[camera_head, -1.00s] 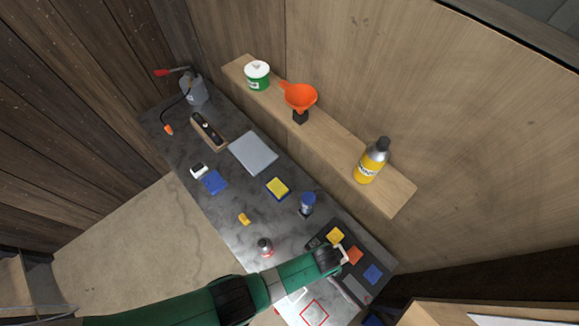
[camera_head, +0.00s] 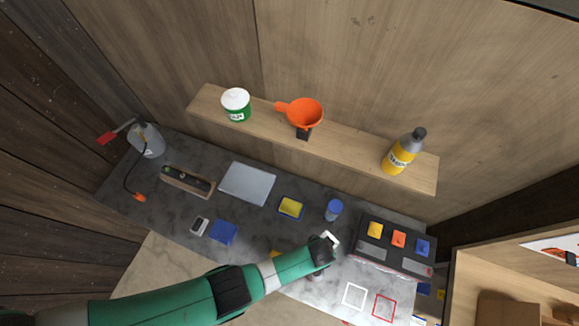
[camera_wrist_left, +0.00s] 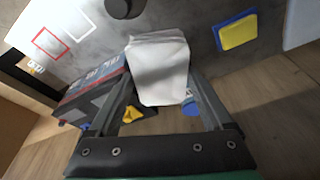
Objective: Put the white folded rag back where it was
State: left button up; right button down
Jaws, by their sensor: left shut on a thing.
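My left gripper (camera_head: 328,241) is shut on the white folded rag (camera_wrist_left: 158,68), which hangs between its fingers (camera_wrist_left: 162,82) in the left wrist view. In the head view only a small white part of the rag (camera_head: 332,238) shows at the gripper's tip. The gripper is above the grey bench, left of the dark box with coloured pieces (camera_head: 395,263). A white outlined square (camera_head: 354,295) and a red outlined square (camera_head: 384,307) are marked on the bench in front of that box. My right gripper is not in view.
A blue can (camera_head: 333,210) and a yellow-blue sponge (camera_head: 291,208) stand behind the gripper. A grey pad (camera_head: 247,182) and a blue cloth (camera_head: 223,233) lie farther left. A wooden shelf (camera_head: 355,160) holds a tub, a funnel and a yellow bottle (camera_head: 402,154).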

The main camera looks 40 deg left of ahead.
pick_arm(q)
jog(key=s+a+f+n+y+b, duration=0.1)
jog(key=s+a+f+n, duration=0.1)
jog(key=s+a+f, duration=0.5)
jog(key=s+a+f+n+b, duration=0.25)
jog(key=s+a, duration=0.35)
jog(key=s, duration=0.3)
jog(key=a+f+b, duration=0.3)
jog(key=a, duration=0.1)
jog(key=a+f+b, duration=0.3)
jog(key=a, duration=0.1)
jog(key=a+f+b, duration=0.3)
jog(key=a, duration=0.1)
jog(key=shift+w+a+b, duration=0.4)
jog(key=shift+a+f, duration=0.1)
jog(key=shift+a, duration=0.05)
jog(key=shift+a+f+b, duration=0.15)
jog(key=shift+f+b, duration=0.3)
jog(key=shift+f, duration=0.45)
jog(key=shift+a+f+b, duration=0.1)
jog(key=shift+f+b, duration=0.35)
jog(key=shift+f, duration=0.4)
jog(key=shift+f, duration=0.1)
